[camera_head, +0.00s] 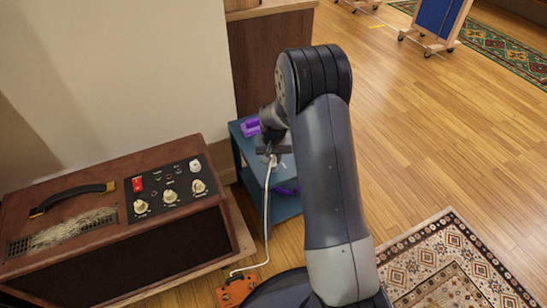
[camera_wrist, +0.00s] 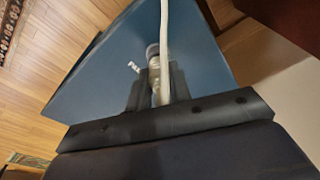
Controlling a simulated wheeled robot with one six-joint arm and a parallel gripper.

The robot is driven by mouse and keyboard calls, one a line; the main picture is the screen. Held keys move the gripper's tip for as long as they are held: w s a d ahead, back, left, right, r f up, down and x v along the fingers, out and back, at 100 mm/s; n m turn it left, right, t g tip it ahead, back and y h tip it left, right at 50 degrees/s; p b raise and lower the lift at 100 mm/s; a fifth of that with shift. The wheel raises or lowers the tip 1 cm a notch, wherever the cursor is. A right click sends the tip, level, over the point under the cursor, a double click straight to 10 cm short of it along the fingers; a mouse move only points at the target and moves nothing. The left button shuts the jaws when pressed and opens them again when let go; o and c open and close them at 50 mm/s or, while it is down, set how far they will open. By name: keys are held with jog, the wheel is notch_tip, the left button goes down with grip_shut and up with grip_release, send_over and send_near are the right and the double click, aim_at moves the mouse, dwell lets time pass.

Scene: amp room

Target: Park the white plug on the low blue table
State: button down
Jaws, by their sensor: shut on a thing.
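The low blue table (camera_head: 240,141) stands beside the wooden cabinet, partly hidden behind my arm. Its blue top (camera_wrist: 105,72) fills much of the wrist view. My gripper (camera_head: 270,154) is over the table's near part, and its fingers (camera_wrist: 155,90) are shut on the white plug (camera_wrist: 154,68). The plug also shows as a small pale piece in the head view (camera_head: 273,161). A white cable (camera_head: 267,205) runs from it down toward the floor. Whether the plug touches the tabletop cannot be told. Small white lettering (camera_wrist: 134,67) shows beside the plug in the wrist view.
A purple object (camera_head: 250,127) lies on the table's far left part. A brown amplifier (camera_head: 110,215) with knobs and a red switch stands at the left. The cable reaches an orange box (camera_head: 237,290) on the floor. A patterned rug (camera_head: 455,265) lies at the right.

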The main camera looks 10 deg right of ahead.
jog(key=c, duration=1.2)
grip_release()
notch_tip(320, 180, up, 11)
jog(key=s+p, duration=0.1)
jog(key=p, duration=0.2)
jog(key=shift+s+a+f, duration=0.15)
jog(key=shift+s+f, duration=0.05)
jog(key=shift+s, duration=0.1)
jog(key=f+b, duration=0.1)
jog(key=f, duration=0.2)
jog(key=w+f+b, duration=0.1)
jog(key=f, duration=0.3)
jog(key=f+b, duration=0.1)
jog(key=f, duration=0.3)
jog(key=shift+w, duration=0.3)
jog(key=shift+r, duration=0.4)
